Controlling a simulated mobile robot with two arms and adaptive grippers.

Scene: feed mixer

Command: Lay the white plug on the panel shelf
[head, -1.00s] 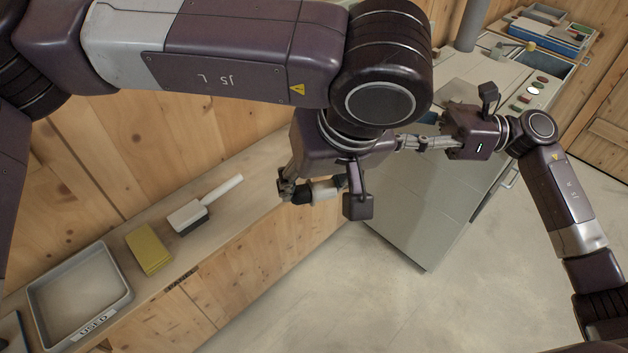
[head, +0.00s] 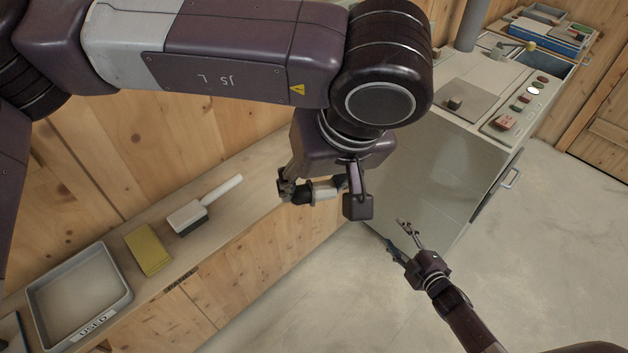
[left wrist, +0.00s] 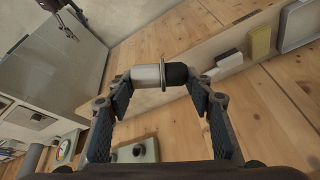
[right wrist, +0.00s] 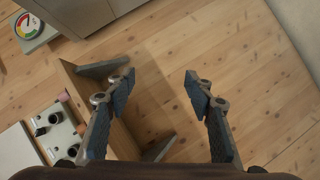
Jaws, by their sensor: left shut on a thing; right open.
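The white plug (head: 324,190), a short cylinder with a pale body and a black end, is held crosswise in my left gripper (head: 312,190). It also shows in the left wrist view (left wrist: 146,74), lying across the space between the fingertips. The gripper is shut on it, in the air near the shelf's right end in the head view. The panel shelf (head: 108,262) is a long wooden ledge along the wall with a dark label on its front edge. My right gripper (head: 398,237) is open and empty, low in front of the grey machine; its spread fingers show in the right wrist view (right wrist: 158,88).
On the shelf are a grey tray (head: 127,300) marked USED, a yellow block (head: 149,250) and a white-handled brush (head: 190,217). Bare shelf shows right of the brush. The grey machine cabinet (head: 425,165) with buttons stands right; open floor lies in front.

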